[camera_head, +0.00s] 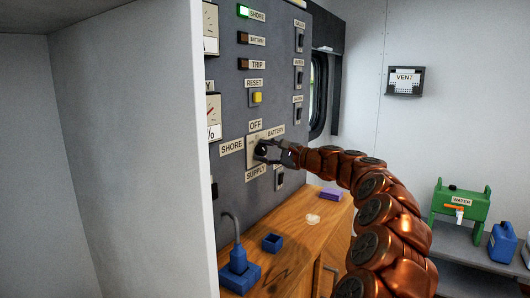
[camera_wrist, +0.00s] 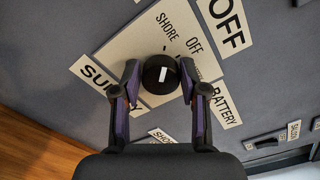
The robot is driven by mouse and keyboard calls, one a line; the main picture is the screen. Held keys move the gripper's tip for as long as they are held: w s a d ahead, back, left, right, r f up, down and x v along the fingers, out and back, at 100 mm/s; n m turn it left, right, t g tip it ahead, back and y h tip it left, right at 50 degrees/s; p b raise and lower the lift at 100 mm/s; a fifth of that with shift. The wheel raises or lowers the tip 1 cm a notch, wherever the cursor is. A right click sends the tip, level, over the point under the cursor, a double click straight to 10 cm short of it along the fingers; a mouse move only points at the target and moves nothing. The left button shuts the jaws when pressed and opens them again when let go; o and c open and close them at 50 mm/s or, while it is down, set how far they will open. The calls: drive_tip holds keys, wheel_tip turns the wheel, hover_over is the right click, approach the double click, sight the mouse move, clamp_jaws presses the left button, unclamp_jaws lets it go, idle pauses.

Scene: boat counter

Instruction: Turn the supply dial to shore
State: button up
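The supply dial (camera_wrist: 160,76) is a round black knob with a white mark, on a cream plate (camera_wrist: 134,48) of the grey panel. In the wrist view the mark points roughly towards the small SHORE lettering on the plate. The dial (camera_head: 261,150) looks small and partly covered in the head view. My gripper (camera_wrist: 160,72) has one finger on each side of the dial. The fingers stand apart with slim gaps beside the knob; light contact cannot be ruled out. The green SHORE lamp (camera_head: 243,11) is lit. The BATTERY lamp (camera_head: 243,38) is dark.
A yellow reset button (camera_head: 257,97) and dark TRIP lamp (camera_head: 243,64) sit above the dial. Several switches (camera_head: 299,77) line the panel's right side. The wooden counter (camera_head: 290,240) below holds a blue plugged block (camera_head: 239,272), a small blue box (camera_head: 272,242) and a purple block (camera_head: 330,193).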

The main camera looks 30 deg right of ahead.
drive_tip(key=o, duration=0.3)
drive_tip(key=shift+s, duration=0.1)
drive_tip(key=v, duration=1.2)
idle(0.6)
